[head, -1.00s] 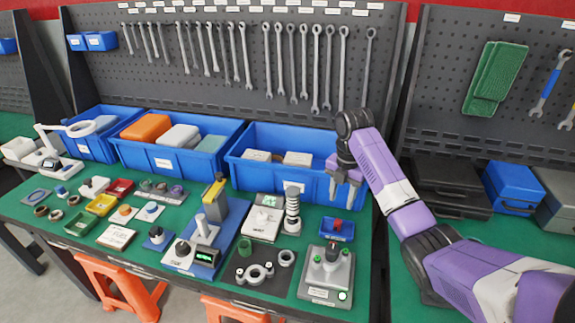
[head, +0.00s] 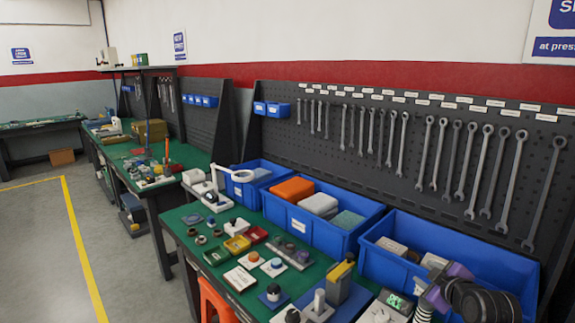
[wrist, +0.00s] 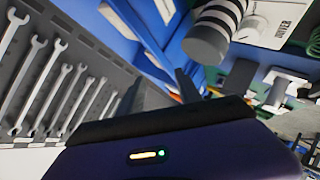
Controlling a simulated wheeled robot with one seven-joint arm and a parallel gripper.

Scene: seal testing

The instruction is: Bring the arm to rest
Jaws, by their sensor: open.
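My gripper (head: 428,303) is at the lower right of the head view, by the front of the right blue bin (head: 455,262) and above the bench. Part of my purple and black arm shows beside it, cut off by the lower edge. In the wrist view the two dark fingers of my gripper (wrist: 158,93) stand apart with nothing between them. The purple gripper body with a small lit strip fills the bottom of that view.
A black and white banded cylinder (wrist: 218,30) stands close beyond the fingers. Wrenches hang on the pegboard (head: 560,175) behind. Small parts crowd the green bench (head: 185,235). The middle blue bin (head: 325,235) holds orange and grey cases. The floor (head: 45,250) at left is clear.

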